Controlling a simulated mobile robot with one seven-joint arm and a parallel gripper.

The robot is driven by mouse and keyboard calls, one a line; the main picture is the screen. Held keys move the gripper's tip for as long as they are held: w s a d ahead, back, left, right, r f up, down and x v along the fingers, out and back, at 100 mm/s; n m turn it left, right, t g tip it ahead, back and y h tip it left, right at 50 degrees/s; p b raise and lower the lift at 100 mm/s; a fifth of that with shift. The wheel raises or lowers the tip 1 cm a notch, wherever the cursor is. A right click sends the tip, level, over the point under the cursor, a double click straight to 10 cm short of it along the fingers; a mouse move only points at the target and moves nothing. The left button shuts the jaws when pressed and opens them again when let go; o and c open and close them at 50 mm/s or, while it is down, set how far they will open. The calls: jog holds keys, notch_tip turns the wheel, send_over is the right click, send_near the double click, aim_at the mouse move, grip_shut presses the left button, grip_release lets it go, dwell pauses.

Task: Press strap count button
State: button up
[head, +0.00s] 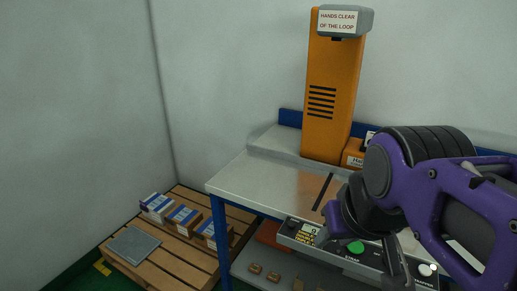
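A sloped grey control panel (325,250) runs along the front of the steel table. It carries a small yellow-lettered display (309,232), a green button (355,247) and a white button (428,269) at its right end. The lettering is too small to read, so I cannot tell which button is the strap count button. My gripper (368,238), on my purple and black arm, hangs over the panel in front of the table and hides part of it. Its fingers are partly hidden and I cannot tell whether they are open. I cannot tell if it touches the panel.
An orange column (332,105) with a grey head and a sign, "HANDS CLEAR OF THE LOOP", stands on the steel table (262,176). A dark slot crosses the tabletop. A wooden pallet (180,262) with several boxes and a grey plate is at lower left. A shelf lies below.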

grip_shut()
dwell(1.5)
